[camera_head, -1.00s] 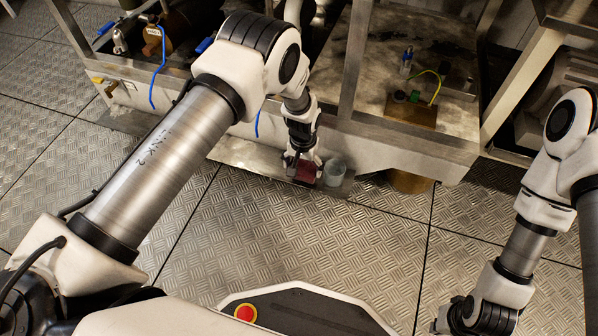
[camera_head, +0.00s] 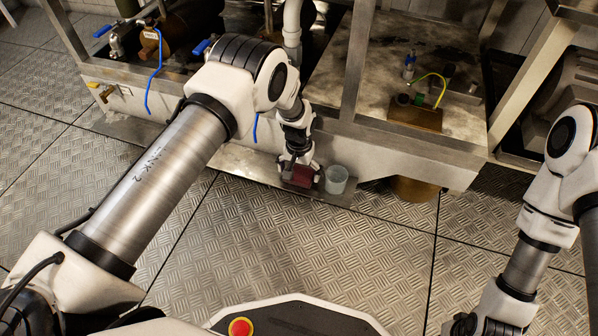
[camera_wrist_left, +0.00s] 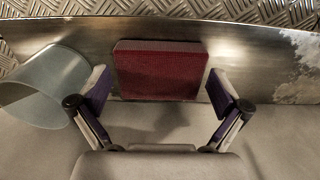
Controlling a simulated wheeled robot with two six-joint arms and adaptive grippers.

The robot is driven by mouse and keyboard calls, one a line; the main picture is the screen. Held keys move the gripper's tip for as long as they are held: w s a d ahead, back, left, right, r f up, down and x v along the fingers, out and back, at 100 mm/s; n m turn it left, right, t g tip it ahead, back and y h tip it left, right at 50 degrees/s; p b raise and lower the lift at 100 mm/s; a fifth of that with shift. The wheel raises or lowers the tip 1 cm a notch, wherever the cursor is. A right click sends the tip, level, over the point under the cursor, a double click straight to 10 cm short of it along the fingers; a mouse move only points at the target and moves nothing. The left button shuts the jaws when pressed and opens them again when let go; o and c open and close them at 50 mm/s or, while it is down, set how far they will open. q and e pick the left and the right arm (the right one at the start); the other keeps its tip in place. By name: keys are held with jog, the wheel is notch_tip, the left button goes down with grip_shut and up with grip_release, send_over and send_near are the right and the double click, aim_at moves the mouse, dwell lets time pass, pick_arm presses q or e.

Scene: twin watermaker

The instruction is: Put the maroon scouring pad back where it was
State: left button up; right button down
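The maroon scouring pad (camera_head: 299,176) rests on the narrow metal ledge (camera_head: 238,160) along the front foot of the machine. In the left wrist view the pad (camera_wrist_left: 160,71) lies between and just beyond the fingertips of my left gripper (camera_wrist_left: 158,88). The gripper is open, with a gap on each side of the pad. In the head view my left gripper (camera_head: 299,177) reaches down over the pad and hides part of it. My right gripper (camera_head: 464,325) is at the bottom edge, mostly cut off, and its fingers cannot be made out.
The machine's pale lower beam (camera_head: 400,150) rises behind. The patterned floor (camera_head: 300,250) in front is clear.

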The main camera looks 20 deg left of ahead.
aim_at(299, 174)
pick_arm(q)
notch_tip(299, 174, up, 12)
jog(key=r+p, duration=0.1)
jog(key=p, duration=0.6)
jog(key=s+a+f, duration=0.3)
jog(key=s+f, duration=0.1)
jog(key=s, duration=0.4)
jog(key=s+a+f, duration=0.2)
jog(key=s+f, duration=0.3)
jog(key=s, duration=0.2)
jog(key=s+a+r, duration=0.2)
jog(key=s+r, duration=0.1)
jog(key=s, duration=1.7)
jog(key=shift+s+a+n, duration=0.15)
jog(key=shift+a+n, duration=0.05)
jog(key=shift+n, duration=0.2)
